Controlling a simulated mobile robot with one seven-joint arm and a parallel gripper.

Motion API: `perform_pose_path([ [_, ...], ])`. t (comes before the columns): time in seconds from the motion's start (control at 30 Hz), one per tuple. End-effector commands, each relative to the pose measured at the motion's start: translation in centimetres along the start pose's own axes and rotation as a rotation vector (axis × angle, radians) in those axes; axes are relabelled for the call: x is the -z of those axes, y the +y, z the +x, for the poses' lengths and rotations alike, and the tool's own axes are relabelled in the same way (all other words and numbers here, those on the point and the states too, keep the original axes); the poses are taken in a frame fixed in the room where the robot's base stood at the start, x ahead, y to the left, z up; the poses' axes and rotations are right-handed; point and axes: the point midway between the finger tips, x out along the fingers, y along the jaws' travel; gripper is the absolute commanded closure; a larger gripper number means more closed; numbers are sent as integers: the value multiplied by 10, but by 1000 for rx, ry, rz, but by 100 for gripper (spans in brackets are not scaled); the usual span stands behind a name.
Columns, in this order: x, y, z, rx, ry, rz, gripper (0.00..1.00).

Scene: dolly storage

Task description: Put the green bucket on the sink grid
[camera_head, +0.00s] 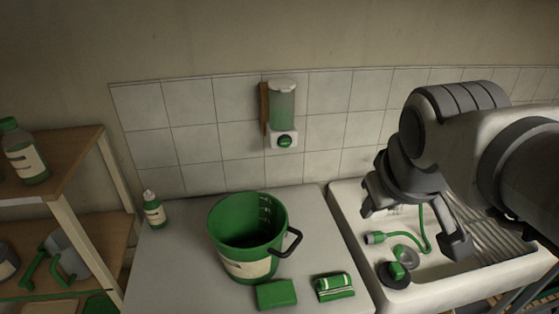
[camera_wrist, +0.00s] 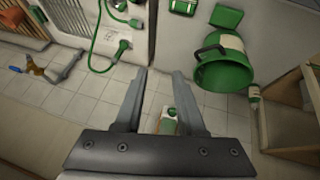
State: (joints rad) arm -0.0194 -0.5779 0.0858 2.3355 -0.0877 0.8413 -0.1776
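The green bucket (camera_head: 248,262) stands upright on the pale counter, with a cream label and a dark handle hanging at its right. It also shows in the wrist view (camera_wrist: 224,72), at upper right. The white sink (camera_head: 388,297) is right of the counter. A ribbed metal surface (camera_head: 496,243) lies at its right side and may be the sink grid; my arm partly covers it. My gripper (camera_head: 413,225) is open and empty above the sink, right of the bucket and apart from it. Its spread fingers (camera_wrist: 158,100) also show in the wrist view.
A bottle (camera_head: 154,209) stands at the counter's back left. A green hose (camera_head: 426,240) lies in the sink. A soap dispenser (camera_head: 283,107) hangs on the tiled wall. Wooden shelves (camera_head: 92,245) stand left.

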Motion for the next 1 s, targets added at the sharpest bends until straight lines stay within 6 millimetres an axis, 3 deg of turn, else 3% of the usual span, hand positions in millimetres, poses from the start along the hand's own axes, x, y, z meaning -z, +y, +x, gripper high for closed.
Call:
perform_pose_path([
  [0.17,74,-14,21,-39,55,-344,61],
  [0.3,136,-40,41,-54,114,-633,61],
  [0.37,148,-58,55,-30,102,-748,61],
  [0.5,134,-113,96,115,-11,-1001,61],
  [0.7,102,-180,136,337,-117,-1298,61],
  [0.83,87,-205,147,435,-144,-1412,61],
  [1.0,77,-217,155,483,-156,-1465,61],
])
